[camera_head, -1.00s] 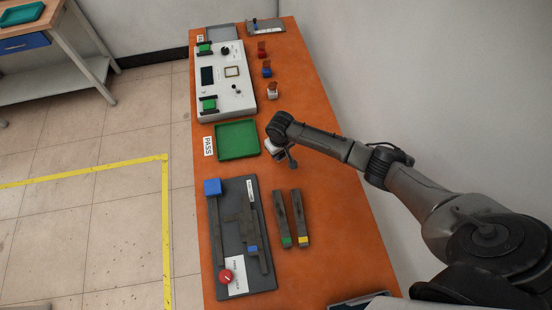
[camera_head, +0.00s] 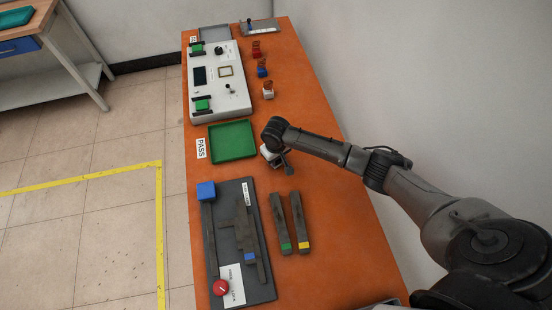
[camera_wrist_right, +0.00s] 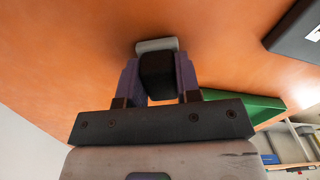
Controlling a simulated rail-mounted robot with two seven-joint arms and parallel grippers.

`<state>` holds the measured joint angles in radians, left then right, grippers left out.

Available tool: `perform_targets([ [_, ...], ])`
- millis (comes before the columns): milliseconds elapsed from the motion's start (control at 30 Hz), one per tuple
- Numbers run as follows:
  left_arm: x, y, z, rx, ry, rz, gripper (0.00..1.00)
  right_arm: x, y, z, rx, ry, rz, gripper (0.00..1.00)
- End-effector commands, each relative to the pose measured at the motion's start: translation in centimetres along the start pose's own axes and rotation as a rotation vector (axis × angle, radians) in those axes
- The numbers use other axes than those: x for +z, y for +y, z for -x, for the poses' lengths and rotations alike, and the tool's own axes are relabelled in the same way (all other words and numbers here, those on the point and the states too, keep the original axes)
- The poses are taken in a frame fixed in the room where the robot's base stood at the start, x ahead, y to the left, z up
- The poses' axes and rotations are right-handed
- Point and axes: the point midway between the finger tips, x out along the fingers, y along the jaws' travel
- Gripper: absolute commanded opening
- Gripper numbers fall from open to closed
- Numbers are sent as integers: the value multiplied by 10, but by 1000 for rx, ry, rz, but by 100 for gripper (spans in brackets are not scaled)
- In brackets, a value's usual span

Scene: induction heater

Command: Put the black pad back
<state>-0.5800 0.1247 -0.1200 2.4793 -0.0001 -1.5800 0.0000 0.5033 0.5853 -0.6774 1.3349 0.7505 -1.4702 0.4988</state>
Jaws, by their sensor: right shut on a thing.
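My right gripper (camera_head: 277,161) is over the orange table, just right of the green tray. In the right wrist view its two purple-grey fingers (camera_wrist_right: 159,72) are shut on a black block (camera_wrist_right: 157,77), which I take to be the black pad. A pale grey piece (camera_wrist_right: 156,45) shows just beyond the block, close to the table surface. I cannot tell whether it touches the table. In the head view the block is hidden by my wrist. My left gripper is not in view.
A green tray (camera_head: 210,155) lies beside a PASS label (camera_head: 201,148). A white heater unit (camera_head: 214,107) stands behind it. Small red (camera_head: 256,54), blue (camera_head: 262,71) and white (camera_head: 268,93) pieces stand to its right. A dark fixture board (camera_head: 226,192) and two grey bars (camera_head: 279,222) (camera_head: 300,222) lie nearer.

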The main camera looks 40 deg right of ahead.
Motion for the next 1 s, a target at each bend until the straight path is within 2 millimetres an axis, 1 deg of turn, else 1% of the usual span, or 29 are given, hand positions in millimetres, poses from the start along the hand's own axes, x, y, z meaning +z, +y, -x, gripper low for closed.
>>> perform_targets([
  [200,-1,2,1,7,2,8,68,0,0,-4,-1,-1,-1,5],
  [233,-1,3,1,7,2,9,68,0,0,-4,0,-1,0,33],
  [467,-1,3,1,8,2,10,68,0,0,-4,0,-1,0,55],
  [500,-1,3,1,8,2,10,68,0,0,-4,0,-1,0,57],
  [767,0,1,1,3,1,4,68,0,0,-1,0,0,0,57],
  [867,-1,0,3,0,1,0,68,0,0,8,0,1,0,57],
  [1000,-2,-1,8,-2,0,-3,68,-1,0,32,0,2,0,57],
])
